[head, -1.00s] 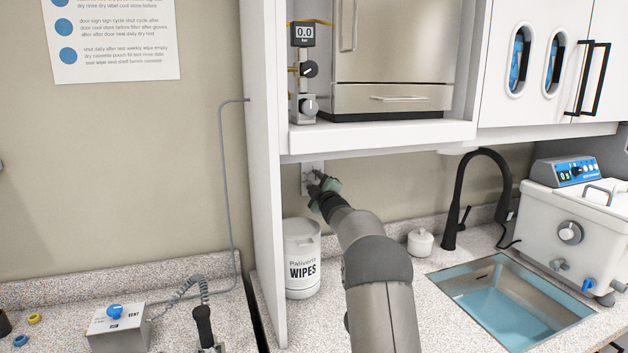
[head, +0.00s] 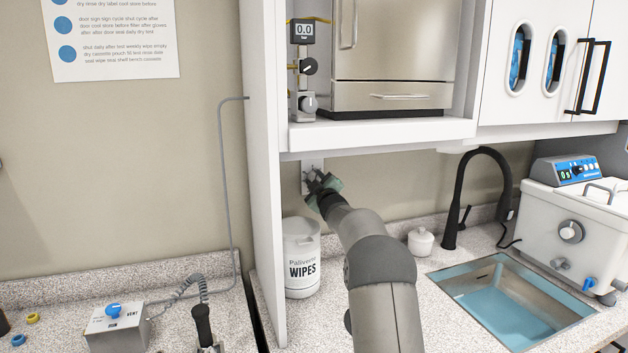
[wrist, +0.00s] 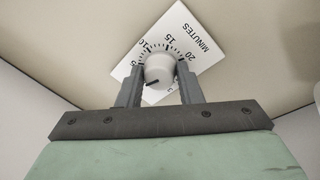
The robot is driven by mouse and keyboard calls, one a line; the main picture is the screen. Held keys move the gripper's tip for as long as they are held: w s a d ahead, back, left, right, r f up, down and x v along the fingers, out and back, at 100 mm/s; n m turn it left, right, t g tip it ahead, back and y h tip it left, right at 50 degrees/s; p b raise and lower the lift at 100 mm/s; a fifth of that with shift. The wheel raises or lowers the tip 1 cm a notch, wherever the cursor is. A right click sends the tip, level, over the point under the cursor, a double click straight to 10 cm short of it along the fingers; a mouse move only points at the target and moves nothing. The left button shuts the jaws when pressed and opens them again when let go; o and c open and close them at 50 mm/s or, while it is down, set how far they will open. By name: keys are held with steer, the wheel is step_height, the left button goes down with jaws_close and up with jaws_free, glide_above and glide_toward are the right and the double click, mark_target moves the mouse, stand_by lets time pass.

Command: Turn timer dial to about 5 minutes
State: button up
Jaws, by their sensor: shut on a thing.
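The timer dial (wrist: 160,67) is a round pale knob on a white plate (wrist: 201,52) marked MINUTES, with 5, 10, 15 and 20 printed around it. My gripper (wrist: 159,73) is shut on the dial, one finger on each side. A dark pointer line on the knob points down and left in the wrist view, below the 5 mark. The fingers hide part of the scale's lower side. In the head view, my gripper (head: 319,181) is at the wall plate (head: 309,166) under the shelf, and the knob itself is hidden.
A white wipes tub (head: 302,258) stands below my gripper, beside a white upright panel (head: 266,190). The autoclave shelf (head: 380,134) is close above. A small lidded jar (head: 421,241), black tap (head: 452,210) and sink (head: 510,300) are to the right.

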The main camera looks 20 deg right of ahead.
steer(key=shift+f+m, duration=0.1)
steer(key=shift+m, duration=0.4)
steer(key=shift+d+f+m+g+h+b, duration=0.15)
steer(key=shift+m+h+b, duration=0.15)
steer(key=shift+m, duration=1.2)
steer(key=shift+a+m+g+h+b, duration=0.1)
steer(key=shift+m+g+h+b, duration=0.15)
steer(key=shift+m, duration=1.25)
steer(key=shift+d+r+m+h, duration=0.1)
steer(key=shift+r+m+h, duration=0.1)
steer(key=shift+m, duration=1.05)
steer(key=shift+r+m+h, duration=0.1)
steer(key=shift+m+h, duration=0.05)
steer(key=shift+m, duration=1.1)
steer(key=o, duration=0.6)
steer(key=shift+d, duration=0.15)
steer(key=shift+o, duration=0.2)
steer(key=shift+a+f, duration=0.1)
steer(key=shift+a, duration=0.1)
